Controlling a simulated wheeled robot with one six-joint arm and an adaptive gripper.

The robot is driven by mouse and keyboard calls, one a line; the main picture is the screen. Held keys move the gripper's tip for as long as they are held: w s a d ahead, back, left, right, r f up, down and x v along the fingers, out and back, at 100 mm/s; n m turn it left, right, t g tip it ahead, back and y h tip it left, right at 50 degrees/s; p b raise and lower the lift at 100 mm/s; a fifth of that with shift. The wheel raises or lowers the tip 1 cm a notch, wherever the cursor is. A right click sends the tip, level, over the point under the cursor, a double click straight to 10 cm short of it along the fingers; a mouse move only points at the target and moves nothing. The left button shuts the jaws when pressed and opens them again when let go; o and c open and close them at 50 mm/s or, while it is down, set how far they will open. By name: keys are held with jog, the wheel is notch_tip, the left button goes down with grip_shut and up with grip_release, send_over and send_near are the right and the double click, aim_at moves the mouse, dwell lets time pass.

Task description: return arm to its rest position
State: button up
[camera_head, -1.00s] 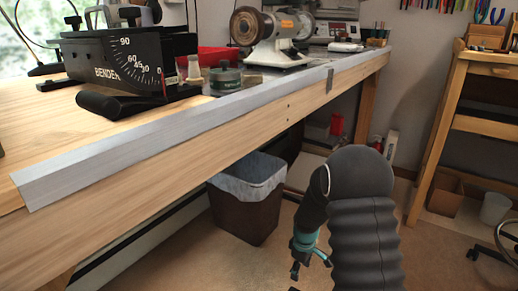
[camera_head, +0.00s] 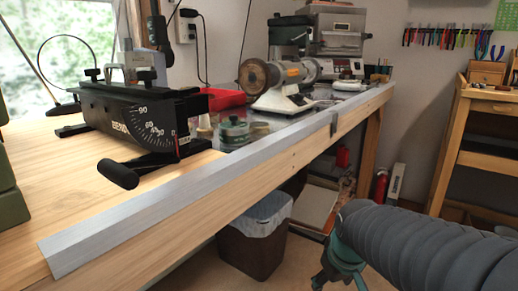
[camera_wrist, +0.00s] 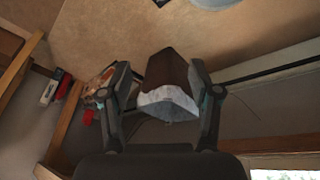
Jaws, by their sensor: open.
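My gripper (camera_head: 338,282) is low in the head view, in front of the workbench and right of the waste bin (camera_head: 256,240). The grey ribbed sleeve of my arm reaches in from the lower right, and the picture's bottom edge cuts off part of the gripper. In the wrist view my gripper (camera_wrist: 158,88) shows two fingers spread apart with nothing held. The dark bin with its pale liner (camera_wrist: 167,100) appears between them, beyond the fingers and upside down.
The wooden workbench with a metal front edge (camera_head: 190,200) runs across the left and middle. A black bender (camera_head: 140,120) and a grinder (camera_head: 280,85) stand on it. A wooden shelf unit (camera_head: 470,130) stands at the right. A red extinguisher (camera_head: 381,186) is under the bench's far end.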

jog(key=s+r+m+t+p, duration=0.1)
jog(key=s+r, duration=0.5)
jog(key=s, duration=0.6)
jog(key=shift+s+m+t+p, duration=0.2)
jog(key=shift+m+t+p, duration=0.25)
jog(key=shift+m, duration=0.65)
